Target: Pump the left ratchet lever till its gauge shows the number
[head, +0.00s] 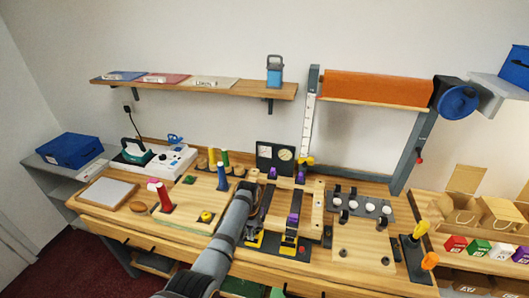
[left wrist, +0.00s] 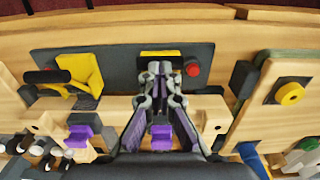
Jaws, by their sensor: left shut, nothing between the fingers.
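The left ratchet lever shows as a yellow piece (head: 254,239) at the front of the dark lever base; its yellow part (left wrist: 160,52) also shows in the left wrist view, just beyond my fingertips. My left gripper (left wrist: 157,70) is shut and empty, its tips close in front of that part. Whether they touch it, I cannot tell. The right lever, with yellow bracket (left wrist: 88,70) and black handle, stands beside it. The gauge panel (head: 275,154) with two dials stands behind the levers; its readings are too small to read. My right gripper is out of view.
A red button (left wrist: 193,69) sits beside the left lever. A board with a yellow button (head: 207,216) lies to the left, and a board with round white knobs (head: 363,207) to the right. An orange roll (head: 385,88) hangs behind.

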